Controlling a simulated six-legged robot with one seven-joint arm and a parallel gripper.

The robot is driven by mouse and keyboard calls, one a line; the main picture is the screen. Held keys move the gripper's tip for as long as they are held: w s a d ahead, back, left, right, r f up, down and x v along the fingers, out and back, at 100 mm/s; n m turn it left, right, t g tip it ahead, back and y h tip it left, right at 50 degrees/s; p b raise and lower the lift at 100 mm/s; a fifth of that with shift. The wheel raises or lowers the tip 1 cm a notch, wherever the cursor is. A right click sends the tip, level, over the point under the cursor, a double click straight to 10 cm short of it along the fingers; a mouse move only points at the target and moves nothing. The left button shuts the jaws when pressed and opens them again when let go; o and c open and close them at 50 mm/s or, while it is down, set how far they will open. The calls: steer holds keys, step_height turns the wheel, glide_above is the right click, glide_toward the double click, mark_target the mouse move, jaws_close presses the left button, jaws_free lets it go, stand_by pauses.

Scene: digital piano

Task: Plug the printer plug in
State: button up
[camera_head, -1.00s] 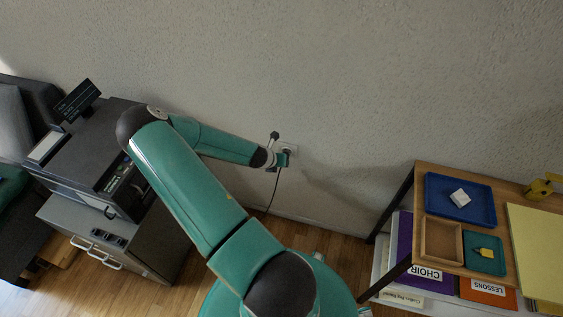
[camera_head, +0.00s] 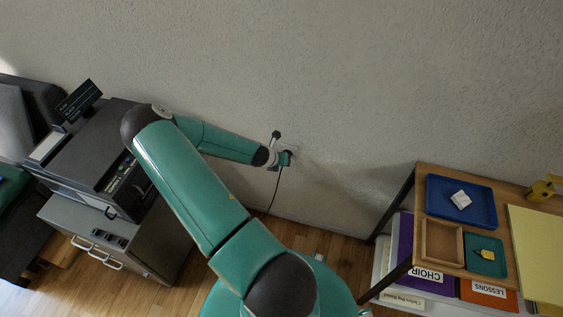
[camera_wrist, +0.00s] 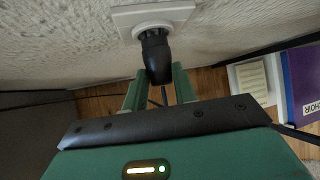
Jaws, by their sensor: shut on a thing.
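The black printer plug (camera_wrist: 157,60) is at the white wall socket (camera_wrist: 152,18) in the wrist view. Its front end meets the round socket opening; I cannot tell how deep it sits. My gripper (camera_wrist: 160,84) has its two green fingers on either side of the plug's rear and is shut on it. A cord runs back from the plug between the fingers. In the head view my gripper (camera_head: 285,159) is at the wall, largely hiding the plug and socket, and the black cord (camera_head: 276,188) hangs down to the floor.
The printer (camera_head: 92,160) stands on a grey cabinet (camera_head: 150,240) at the left. A wooden shelf table (camera_head: 428,184) with a blue tray (camera_head: 432,204), a teal tray (camera_head: 474,265) and binders below stands at the right. The wall between them is mostly clear.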

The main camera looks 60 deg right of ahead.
steer(key=shift+w+d, duration=0.1)
steer(key=shift+d, duration=0.7)
steer(key=o, duration=1)
steer(key=shift+v, duration=2.5)
steer(key=v, duration=1.4)
steer(key=shift+f, duration=0.1)
